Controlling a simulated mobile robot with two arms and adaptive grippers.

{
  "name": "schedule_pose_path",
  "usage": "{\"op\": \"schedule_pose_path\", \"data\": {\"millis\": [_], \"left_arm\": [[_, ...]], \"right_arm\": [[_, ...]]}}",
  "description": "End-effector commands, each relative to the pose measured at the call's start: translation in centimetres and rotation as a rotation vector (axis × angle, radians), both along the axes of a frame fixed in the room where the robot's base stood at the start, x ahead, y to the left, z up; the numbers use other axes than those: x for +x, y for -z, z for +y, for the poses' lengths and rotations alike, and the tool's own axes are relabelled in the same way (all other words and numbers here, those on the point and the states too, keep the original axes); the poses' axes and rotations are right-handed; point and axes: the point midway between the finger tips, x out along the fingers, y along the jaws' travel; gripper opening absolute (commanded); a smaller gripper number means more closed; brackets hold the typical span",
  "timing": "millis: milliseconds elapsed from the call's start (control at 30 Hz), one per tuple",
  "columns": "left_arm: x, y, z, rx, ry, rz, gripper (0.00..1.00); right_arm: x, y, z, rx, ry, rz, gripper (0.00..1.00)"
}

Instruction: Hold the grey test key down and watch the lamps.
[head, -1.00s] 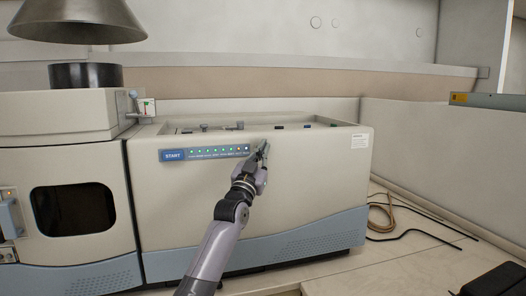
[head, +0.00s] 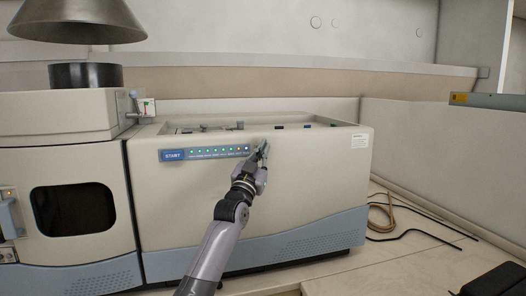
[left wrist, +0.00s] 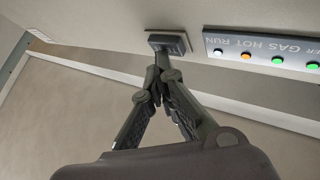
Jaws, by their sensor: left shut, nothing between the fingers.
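The grey test key (left wrist: 167,42) is a small dark grey block on the pale front panel, right of the lamp strip (head: 205,153) in the head view. My left gripper (head: 264,147) is shut and empty, its fingertips together at the key. In the left wrist view the fingertips (left wrist: 161,60) meet the key's edge and appear to touch it; how far it is pressed I cannot tell. In the left wrist view a white lamp (left wrist: 218,51), an orange lamp (left wrist: 245,56) and green lamps (left wrist: 278,60) are lit. My right gripper is not in view.
A blue START label (head: 173,155) is at the strip's left end. A dark-windowed door (head: 74,208) is on the left, below a metal hood (head: 75,22). A tan hose (head: 381,212) and a black cable (head: 412,234) lie on the bench at right.

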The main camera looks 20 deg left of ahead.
Motion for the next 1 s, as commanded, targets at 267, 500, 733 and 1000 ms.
{"op": "schedule_pose_path", "data": {"millis": [267, 500, 733, 1000], "left_arm": [[-0.5, -0.1, -0.4, 0.0, 0.001, 0.001, 0.0], [-1.4, 0.0, -0.9, 0.0, 0.0, 0.001, 0.0], [-1.4, 0.1, -0.9, 0.0, 0.0, 0.0, 0.0], [-2.9, -0.2, -2.1, -0.002, 0.003, 0.001, 0.0]], "right_arm": [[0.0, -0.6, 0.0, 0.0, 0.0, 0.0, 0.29], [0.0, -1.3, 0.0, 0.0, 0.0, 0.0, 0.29], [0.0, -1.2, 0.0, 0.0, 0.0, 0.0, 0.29], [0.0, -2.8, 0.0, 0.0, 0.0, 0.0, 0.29]]}}
